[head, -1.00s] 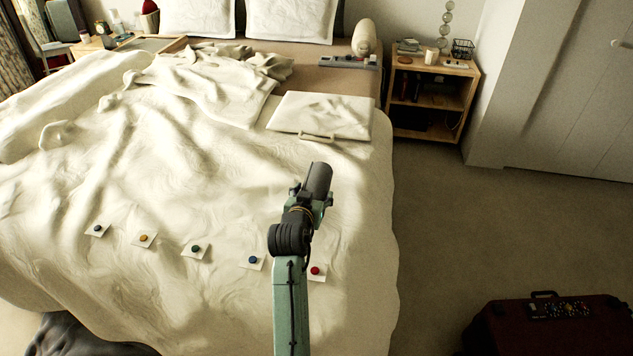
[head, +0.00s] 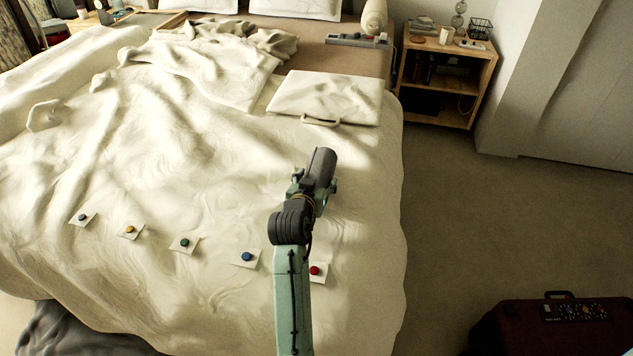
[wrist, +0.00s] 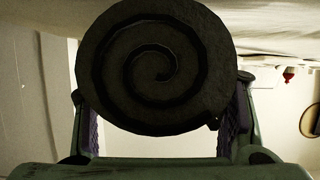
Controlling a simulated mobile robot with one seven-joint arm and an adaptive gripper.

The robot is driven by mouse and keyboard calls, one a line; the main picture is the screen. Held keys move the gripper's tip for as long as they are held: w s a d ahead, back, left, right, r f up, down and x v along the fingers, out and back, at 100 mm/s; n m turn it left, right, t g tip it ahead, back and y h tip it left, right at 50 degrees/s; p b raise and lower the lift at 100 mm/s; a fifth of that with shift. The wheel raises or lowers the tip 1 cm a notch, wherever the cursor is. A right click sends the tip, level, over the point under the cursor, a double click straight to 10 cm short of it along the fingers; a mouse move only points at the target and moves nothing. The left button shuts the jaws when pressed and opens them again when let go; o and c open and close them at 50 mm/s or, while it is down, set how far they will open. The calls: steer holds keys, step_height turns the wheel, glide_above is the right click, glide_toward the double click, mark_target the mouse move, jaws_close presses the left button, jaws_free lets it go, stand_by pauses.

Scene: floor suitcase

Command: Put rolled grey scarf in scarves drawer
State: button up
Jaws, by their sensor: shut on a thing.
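My gripper (head: 318,188) is shut on the rolled grey scarf (head: 321,166) and holds it above the bed. In the wrist view the scarf's spiral end (wrist: 157,70) fills the upper middle, between the two fingers of my gripper (wrist: 160,125). The roll looks dark grey and keeps its rolled shape. I cannot make out a scarves drawer in any view.
The bed (head: 130,190) has several cards with coloured buttons near its front, among them a red one (head: 314,271). A folded white case with a handle (head: 325,98) lies on it. A wooden nightstand (head: 485,75) stands back right. A dark red suitcase (head: 500,325) is on the floor (head: 470,220).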

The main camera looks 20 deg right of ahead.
steer(key=shift+f, duration=0.15)
steer(key=o, duration=1.2)
steer(key=shift+o, duration=0.2)
